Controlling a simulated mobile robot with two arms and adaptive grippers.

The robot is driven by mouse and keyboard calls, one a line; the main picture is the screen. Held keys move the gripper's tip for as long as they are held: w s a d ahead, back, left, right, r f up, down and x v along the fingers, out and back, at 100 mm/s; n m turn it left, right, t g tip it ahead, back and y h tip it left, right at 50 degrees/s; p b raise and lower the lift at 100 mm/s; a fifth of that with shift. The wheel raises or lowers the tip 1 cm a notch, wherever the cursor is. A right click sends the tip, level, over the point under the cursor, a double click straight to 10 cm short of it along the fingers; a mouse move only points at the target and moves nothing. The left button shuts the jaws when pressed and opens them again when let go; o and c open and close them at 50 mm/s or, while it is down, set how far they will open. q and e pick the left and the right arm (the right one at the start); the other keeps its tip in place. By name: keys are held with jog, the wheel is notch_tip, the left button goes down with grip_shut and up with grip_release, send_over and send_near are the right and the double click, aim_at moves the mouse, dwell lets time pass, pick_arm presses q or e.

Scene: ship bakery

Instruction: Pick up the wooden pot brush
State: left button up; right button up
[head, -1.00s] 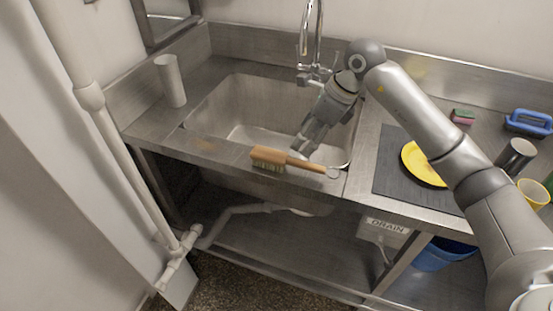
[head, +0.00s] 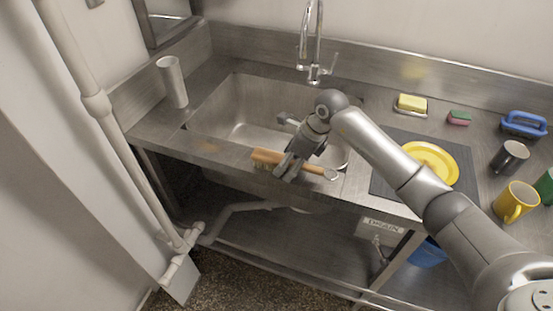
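The wooden pot brush (head: 266,156) lies on the front rim of the sink, with its bristles at the left and a ring at the right end of its handle. My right gripper (head: 286,170) comes from above and behind, with its fingers at the middle of the brush handle and hiding part of it. I cannot tell whether the fingers are closed on the handle or just around it. My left gripper is not in view.
The empty sink basin (head: 228,112) lies behind the brush, under the tap (head: 314,70). A grey cup (head: 172,82) stands at left. At right are a dark mat (head: 381,184) with a yellow plate (head: 436,160), a sponge (head: 412,102), a blue scrubber (head: 524,124) and mugs (head: 516,201).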

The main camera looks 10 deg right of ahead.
jog(key=c, duration=1.1)
jog(key=shift+c, duration=0.2)
jog(key=shift+r, duration=0.1)
jog(key=shift+r+b, duration=0.35)
jog(key=shift+b, duration=0.05)
notch_tip(320, 180, up, 2)
jog(key=shift+r+b, duration=0.15)
jog(key=shift+b, duration=0.6)
jog(key=s+d+r+b, duration=0.1)
jog(key=s+r+b, duration=0.3)
jog(key=s+r, duration=0.6)
jog(key=s, duration=0.4)
jog(key=shift+d, duration=0.35)
